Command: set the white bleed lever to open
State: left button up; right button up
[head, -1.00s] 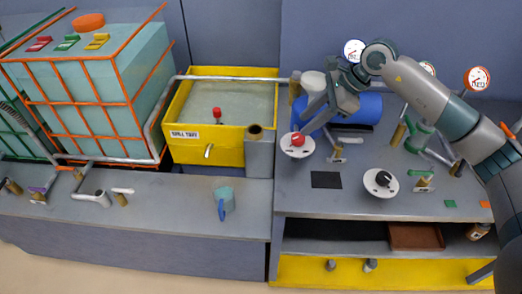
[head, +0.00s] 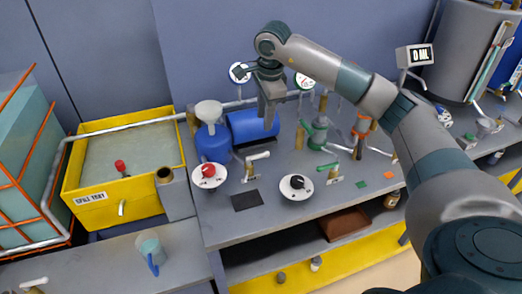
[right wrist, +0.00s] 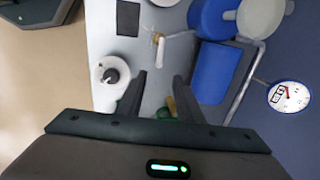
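The white bleed lever (head: 258,157) is a short white handle on a brass valve on the grey bench, left of centre in the head view. It points to the right there. In the right wrist view the white lever (right wrist: 159,50) lies beyond the fingertips, roughly in line with the gap between them. My right gripper (head: 268,124) hangs with its fingers down, in front of the blue tank and above the lever, apart from it. In the right wrist view its fingers (right wrist: 158,88) are spread with nothing between them. My left gripper is out of view.
A red-knob dial (head: 208,182) and a black-knob dial (head: 297,193) flank the lever's front. A blue tank (head: 245,125) lies behind it. A green-handled valve (head: 327,167) is to the right. A dark square (head: 247,201) lies flat in front.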

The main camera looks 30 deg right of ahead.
aim_at(261, 154)
jog(key=w+f+p, duration=0.1)
jog(key=f, duration=0.4)
jog(key=w+f+p, duration=0.1)
jog(key=f+p, duration=0.1)
jog(key=f, duration=0.3)
jog(key=w+f+p, duration=0.1)
jog(key=f+p, duration=0.1)
jog(key=f, duration=0.3)
jog(key=shift+d, duration=0.3)
jog(key=shift+f+p, duration=0.3)
jog(key=shift+f, duration=0.3)
jog(key=shift+c, duration=0.6)
grip_shut()
